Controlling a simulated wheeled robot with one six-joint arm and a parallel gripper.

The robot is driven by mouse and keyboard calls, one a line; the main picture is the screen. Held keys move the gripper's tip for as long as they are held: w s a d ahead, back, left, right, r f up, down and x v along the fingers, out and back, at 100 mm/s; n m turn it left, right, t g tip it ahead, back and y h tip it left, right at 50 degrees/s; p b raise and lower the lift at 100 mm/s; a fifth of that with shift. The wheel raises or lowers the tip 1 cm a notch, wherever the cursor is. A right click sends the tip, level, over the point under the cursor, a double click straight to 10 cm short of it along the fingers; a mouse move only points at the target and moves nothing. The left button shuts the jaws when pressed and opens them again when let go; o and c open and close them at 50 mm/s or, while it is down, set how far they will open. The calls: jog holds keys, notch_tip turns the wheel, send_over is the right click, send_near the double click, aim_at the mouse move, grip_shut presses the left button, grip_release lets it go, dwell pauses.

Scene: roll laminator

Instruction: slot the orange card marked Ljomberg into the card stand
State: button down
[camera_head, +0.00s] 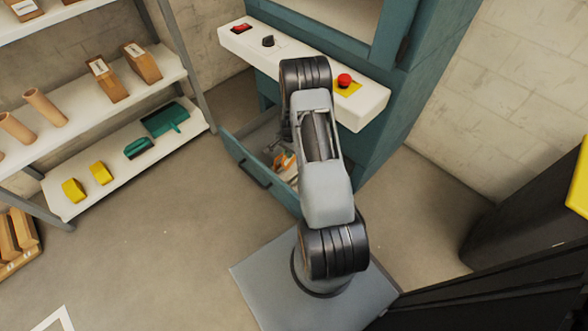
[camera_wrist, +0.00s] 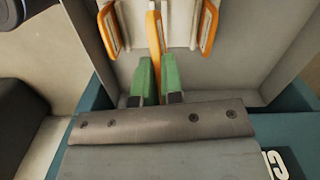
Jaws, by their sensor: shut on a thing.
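In the wrist view, my gripper (camera_wrist: 157,66) has two green finger pads closed on a thin orange card (camera_wrist: 153,28) seen nearly edge-on. No lettering shows on it, so I cannot tell whether it is marked Ljomberg. Orange-rimmed pieces with pale faces stand on either side, one at the left (camera_wrist: 109,28) and one at the right (camera_wrist: 208,28), apart from the fingers. In the head view, orange (camera_head: 284,161) shows inside the open drawer beside my arm, which hides most of the gripper. I cannot make out a card stand for certain.
The teal drawer (camera_head: 243,163) is pulled out under the machine; its grey walls (camera_wrist: 285,45) surround the gripper. Above is a white control ledge (camera_head: 300,75) with a red button (camera_head: 344,80). A shelf unit (camera_head: 130,150) stands at left. The floor between is clear.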

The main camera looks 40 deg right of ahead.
notch_tip(320, 180, down, 6)
jog(key=d+m+b, duration=0.1)
jog(key=d+b, duration=0.1)
jog(key=b, duration=0.1)
jog(key=shift+d+f+m+h+b, duration=0.2)
jog(key=shift+m+h+b, duration=0.1)
jog(key=shift+b, duration=0.1)
jog(key=shift+s+f, duration=0.1)
jog(key=shift+f+b, duration=2.05)
jog(key=shift+f, duration=0.6)
jog(key=c, duration=1.2)
grip_release()
jog(key=shift+o, duration=0.2)
notch_tip(320, 180, up, 12)
jog(key=p, duration=0.5)
jog(key=shift+d, duration=0.2)
